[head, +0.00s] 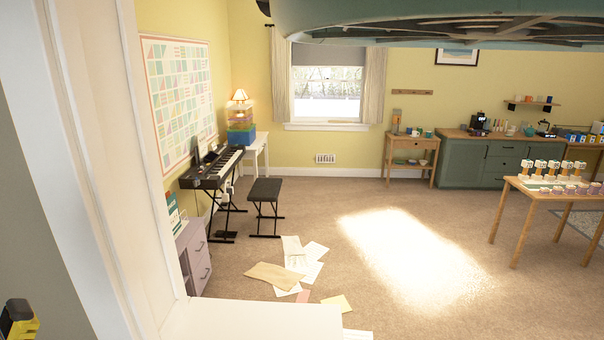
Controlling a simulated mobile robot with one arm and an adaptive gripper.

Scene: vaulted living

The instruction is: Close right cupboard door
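A green cupboard unit (456,164) with a wooden top stands against the far wall at the right. Its visible door and drawer fronts look flush, with dark handles. Its right part is partly hidden behind a wooden table, so I cannot tell how a right door there stands. No clearly open cupboard door shows. A tall pale panel or frame (110,150) fills the near left; I cannot tell if it is part of a cupboard.
A wooden table (560,197) with small items stands at the right. A keyboard (215,166), a black bench (266,190) and a lilac drawer unit (195,257) line the left. Papers (292,248) lie on the carpet. The sunlit middle floor is clear. A canoe-like hull (400,22) hangs overhead.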

